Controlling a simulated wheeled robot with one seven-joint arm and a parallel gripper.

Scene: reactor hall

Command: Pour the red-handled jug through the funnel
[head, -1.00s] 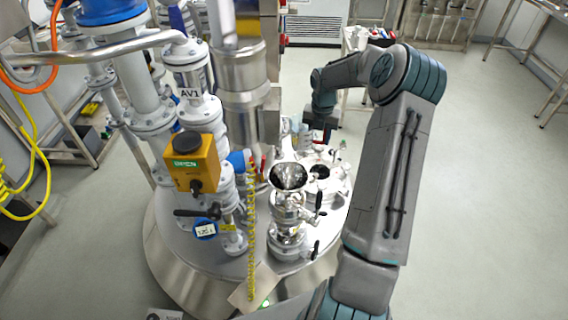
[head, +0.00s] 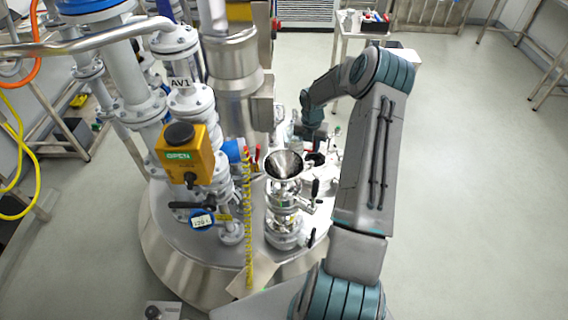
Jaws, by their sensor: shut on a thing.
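The steel funnel (head: 284,164) stands upright, wide mouth up, on a valve and flanged port on the reactor lid (head: 185,240). I see into its mouth, which looks clear of any object. My gripper (head: 303,136) is behind and slightly right of the funnel, at the end of my bent arm. It is shut on a pale, see-through vessel, which I take for the red-handled jug (head: 292,126). The jug shows small beyond the funnel's rim, apart from it as far as I can tell. Its handle and the fingertips are mostly hidden, and its tilt is unclear.
A yellow actuator box (head: 186,155) and white AV1 pipework (head: 192,103) crowd the left. A trolley (head: 350,35) stands behind. The floor at right is clear.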

